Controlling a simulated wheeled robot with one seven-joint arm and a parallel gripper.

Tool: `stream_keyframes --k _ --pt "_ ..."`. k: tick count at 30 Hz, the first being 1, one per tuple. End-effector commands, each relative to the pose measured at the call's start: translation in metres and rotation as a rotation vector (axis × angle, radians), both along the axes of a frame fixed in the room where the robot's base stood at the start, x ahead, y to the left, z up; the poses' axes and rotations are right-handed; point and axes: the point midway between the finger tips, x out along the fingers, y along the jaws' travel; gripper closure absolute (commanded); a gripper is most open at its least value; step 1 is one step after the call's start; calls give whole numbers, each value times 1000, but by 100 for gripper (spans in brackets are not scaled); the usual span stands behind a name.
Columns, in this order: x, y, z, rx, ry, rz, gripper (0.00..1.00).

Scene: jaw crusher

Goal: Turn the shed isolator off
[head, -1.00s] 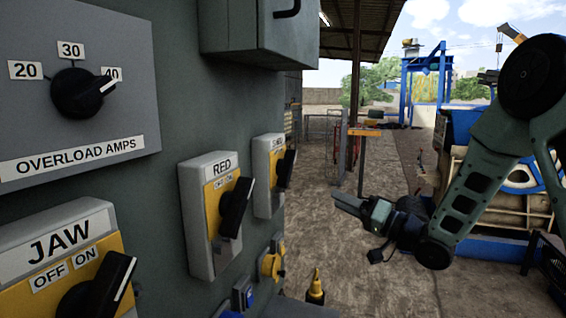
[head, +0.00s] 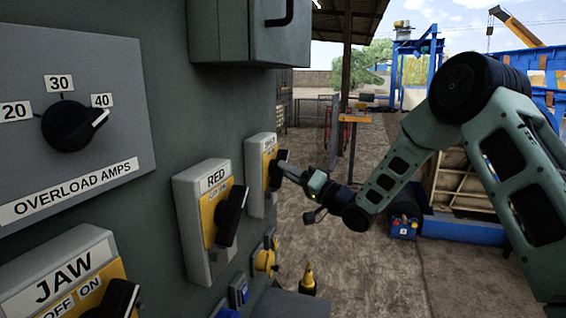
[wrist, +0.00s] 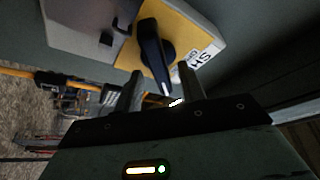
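The shed isolator (head: 258,190) is a light grey box with a yellow plate and a black rotary handle, beyond the RED isolator on the grey panel. In the head view my gripper (head: 287,170) is at the front of its handle. In the wrist view the isolator (wrist: 200,22) is at the top, and its black handle (wrist: 152,50) points down between the fingertips of my gripper (wrist: 160,78). The two fingers are apart, one on each side of the handle's lower end. Whether either finger touches the handle cannot be told.
The RED isolator (head: 207,240) and the JAW isolator (head: 65,275) are nearer on the same panel. An overload amps dial (head: 70,125) is above JAW. A cabinet (head: 245,35) juts out above. A yellow-topped post (head: 308,280) stands low beside the panel. Open ground lies right.

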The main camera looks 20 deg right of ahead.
Motion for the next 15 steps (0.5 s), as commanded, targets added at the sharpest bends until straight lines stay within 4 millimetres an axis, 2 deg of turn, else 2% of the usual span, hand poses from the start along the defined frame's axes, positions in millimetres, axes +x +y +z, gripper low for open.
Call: stream_keyframes --k 6,15 --pt "16 13 7 1 1 0 60" --pt "19 15 7 1 0 -1 60"
